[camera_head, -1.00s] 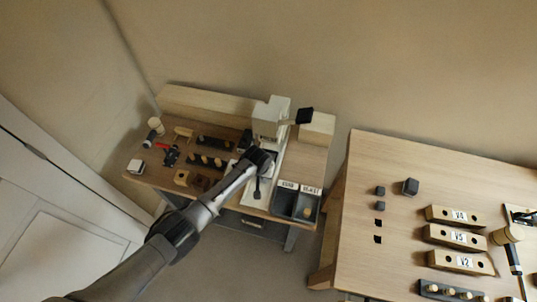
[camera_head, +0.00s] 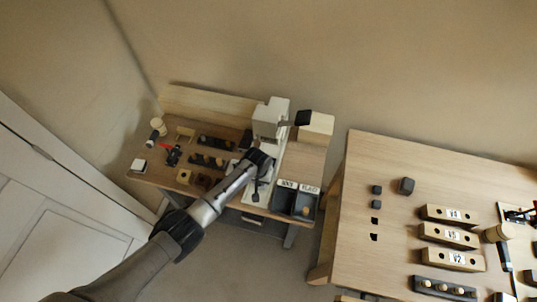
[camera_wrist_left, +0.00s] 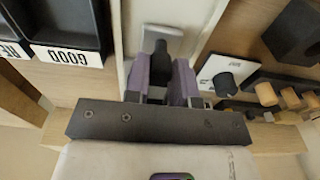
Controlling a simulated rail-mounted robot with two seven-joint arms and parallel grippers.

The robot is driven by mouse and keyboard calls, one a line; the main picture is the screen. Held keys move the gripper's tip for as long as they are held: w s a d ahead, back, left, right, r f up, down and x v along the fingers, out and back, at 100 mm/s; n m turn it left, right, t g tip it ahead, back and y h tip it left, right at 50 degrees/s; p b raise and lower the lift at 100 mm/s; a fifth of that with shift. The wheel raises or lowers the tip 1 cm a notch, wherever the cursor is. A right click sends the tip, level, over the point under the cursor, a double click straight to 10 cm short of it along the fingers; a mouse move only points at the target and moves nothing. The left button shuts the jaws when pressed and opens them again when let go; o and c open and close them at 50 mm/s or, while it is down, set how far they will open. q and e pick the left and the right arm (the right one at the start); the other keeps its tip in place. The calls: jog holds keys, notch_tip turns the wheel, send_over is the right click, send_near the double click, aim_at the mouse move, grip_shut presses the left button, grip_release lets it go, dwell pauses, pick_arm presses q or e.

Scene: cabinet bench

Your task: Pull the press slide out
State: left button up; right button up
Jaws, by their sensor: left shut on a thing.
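The white press (camera_head: 270,118) stands at the back of the left bench, with a black-ended lever (camera_head: 303,118) at its right. Its pale slide (camera_head: 266,178) runs toward the bench's front edge, partly covered by my left arm. In the left wrist view, the purple fingers of my left gripper (camera_wrist_left: 161,82) are shut on the slide's black handle (camera_wrist_left: 160,48), over a light grey plate (camera_wrist_left: 178,38). In the head view my wrist hides most of this grip. My right gripper is in neither view.
Dark bins (camera_head: 295,205) labelled GOOD and REJECT sit right of the slide. Black racks with pegs (camera_head: 207,160) and small blocks lie to its left. A second table (camera_head: 345,235) with labelled wooden blocks stands right, across a gap.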

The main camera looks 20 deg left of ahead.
pick_arm(q)
jog(key=shift+s, duration=0.3)
dwell(0.4)
jog(key=shift+s+r+p, duration=0.1)
jog(key=shift+s+p, duration=0.3)
jog(key=shift+p, duration=0.3)
jog(key=shift+s+d+g+p, duration=0.1)
jog(key=shift+s+g+p, duration=0.2)
jog(key=shift+s+p, duration=0.85)
jog(key=shift+s, duration=0.2)
jog(key=shift+p, duration=0.35)
